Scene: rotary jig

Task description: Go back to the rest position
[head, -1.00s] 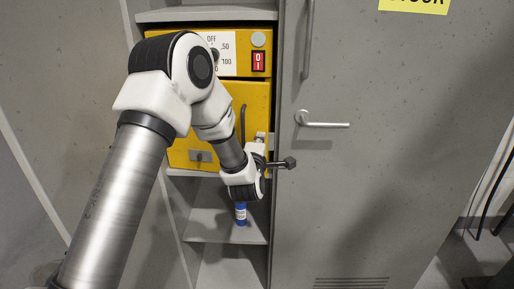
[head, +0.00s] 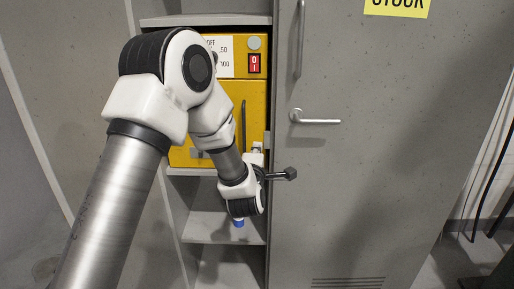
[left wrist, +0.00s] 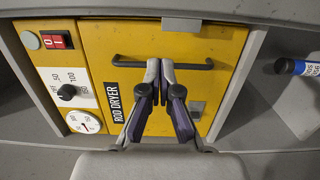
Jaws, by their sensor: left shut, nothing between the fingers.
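The dryer door looks closed. The handle also shows in the head view (head: 243,125). My right gripper is not in view.
The dryer sits in a grey cabinet, with a grey door (head: 370,200) and lever handle (head: 315,121) to the right. A red switch (head: 254,64) is above.

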